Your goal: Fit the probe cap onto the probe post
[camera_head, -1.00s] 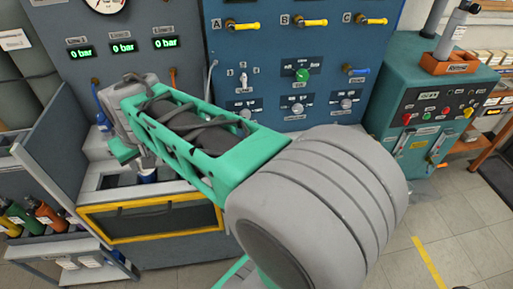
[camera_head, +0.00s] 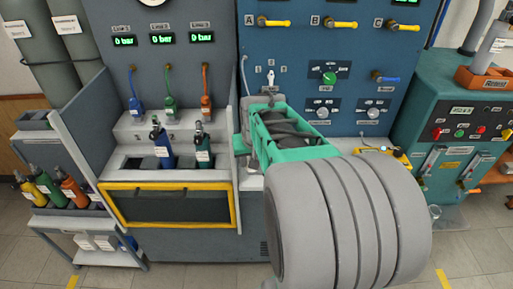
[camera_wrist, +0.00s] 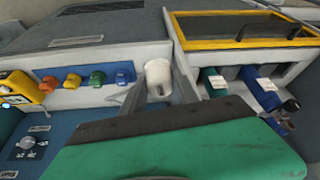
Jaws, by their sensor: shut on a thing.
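My gripper (camera_wrist: 158,90) is shut on a white, cup-like piece, which I take to be the probe cap (camera_wrist: 158,72); it shows between the grey fingers in the wrist view. In the head view my arm reaches toward the blue panel, and its wrist hides the fingertips and the cap. I cannot make out the probe post for certain in either view. A yellow device (camera_head: 385,150) with a small light sits on the ledge right of my wrist; it also shows at the left edge of the wrist view (camera_wrist: 20,88).
A blue bottle (camera_head: 162,147) and a dark green bottle (camera_head: 203,150) stand in the bench well, above a yellow-framed drawer (camera_head: 170,205). A grey side wall (camera_head: 234,165) borders it. Several coloured knobs (camera_wrist: 97,79) line the ledge. A green machine (camera_head: 450,135) stands at right.

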